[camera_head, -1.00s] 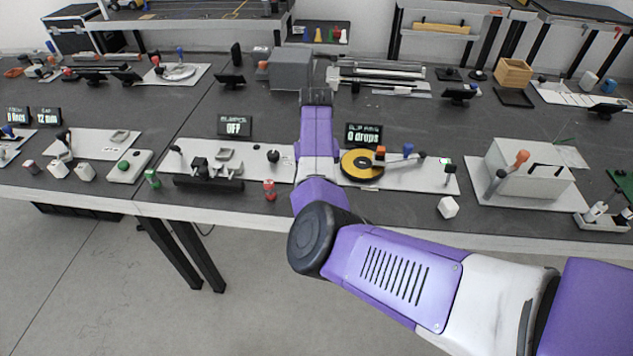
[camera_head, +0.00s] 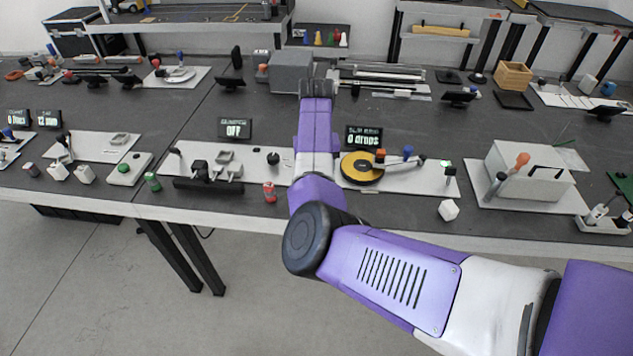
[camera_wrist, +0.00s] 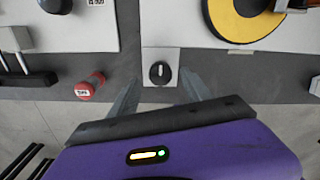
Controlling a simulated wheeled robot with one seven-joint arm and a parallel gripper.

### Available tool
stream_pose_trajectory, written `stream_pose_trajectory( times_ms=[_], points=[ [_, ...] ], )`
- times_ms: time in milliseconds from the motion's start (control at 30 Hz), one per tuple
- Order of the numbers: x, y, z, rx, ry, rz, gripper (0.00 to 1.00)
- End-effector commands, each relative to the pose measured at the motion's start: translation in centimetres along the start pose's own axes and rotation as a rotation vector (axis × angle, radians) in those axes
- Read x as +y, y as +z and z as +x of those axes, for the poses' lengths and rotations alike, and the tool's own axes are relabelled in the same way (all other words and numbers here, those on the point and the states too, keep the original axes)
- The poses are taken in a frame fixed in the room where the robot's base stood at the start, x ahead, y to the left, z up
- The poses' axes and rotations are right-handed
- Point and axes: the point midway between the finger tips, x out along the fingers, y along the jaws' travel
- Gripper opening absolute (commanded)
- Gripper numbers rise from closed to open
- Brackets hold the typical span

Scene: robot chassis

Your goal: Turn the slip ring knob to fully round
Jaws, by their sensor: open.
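A small black knob (camera_wrist: 160,72) with a white pointer line sits on a light square plate (camera_wrist: 150,52) at the table's front edge in the wrist view. The line runs nearly along the picture's vertical. My gripper (camera_wrist: 160,94) is open, its two grey fingers spread to either side just below the knob, and nothing shows between them. The slip ring's yellow and black disc (camera_wrist: 246,14) is at the upper right; it also shows in the head view (camera_head: 361,168), below a display (camera_head: 364,138) reading "0 drops". My arm hides the knob and gripper in the head view.
A panel with black levers (camera_head: 212,170) is further left, and a white box (camera_head: 527,170) with an orange-topped lever is at the right. A white cube (camera_head: 448,209) stands near the front edge.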

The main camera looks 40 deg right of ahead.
Motion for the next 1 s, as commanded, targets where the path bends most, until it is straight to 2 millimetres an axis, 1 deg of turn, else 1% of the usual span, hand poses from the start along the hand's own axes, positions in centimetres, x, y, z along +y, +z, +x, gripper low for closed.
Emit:
stream_pose_trajectory(
  times_ms=[33,200,333,500,1000],
  points=[
    [0.0,0.1,-1.0,-0.005,0.000,0.001,0.57],
    [0.0,0.1,-3.6,-0.004,0.000,0.000,0.57],
    [0.0,0.1,-4.7,-0.003,-0.001,0.000,0.57],
    [0.0,0.0,-5.2,-0.001,-0.001,0.000,0.57],
    [0.0,0.0,-5.2,-0.001,-0.001,-0.003,0.57]
  ],
)
